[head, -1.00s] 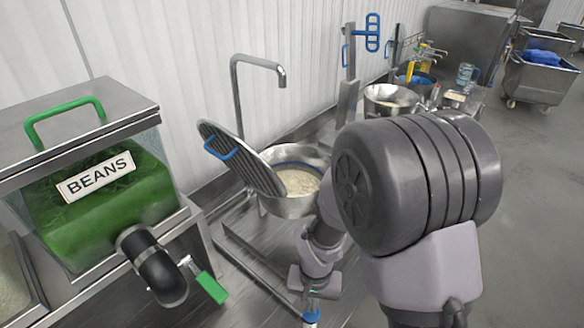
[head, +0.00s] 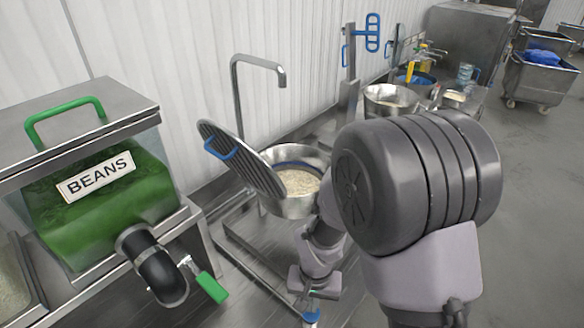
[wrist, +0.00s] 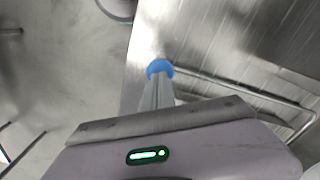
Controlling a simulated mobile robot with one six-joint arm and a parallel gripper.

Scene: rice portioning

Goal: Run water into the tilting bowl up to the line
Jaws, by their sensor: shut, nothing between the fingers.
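The tilting bowl (head: 289,207) is a steel bowl on a stand in the head view, with pale grain inside and a blue line around its inner wall. Its slatted lid (head: 240,160) with a blue handle is tipped up at the left. A bent steel tap (head: 262,62) stands behind it, its spout above the bowl. No stream of water shows. My gripper (head: 311,316) is low in front of the bowl, shut and empty. In the wrist view my gripper (wrist: 158,75) points at a steel surface; I cannot tell whether the blue at its tips touches anything.
A beans dispenser (head: 110,185) with a black spout and green lever stands at the left. More steel bowls (head: 388,98) and a blue-handled post (head: 350,80) stand behind. A wheeled steel bin (head: 540,82) is at the back right. Open floor (head: 545,200) lies at the right.

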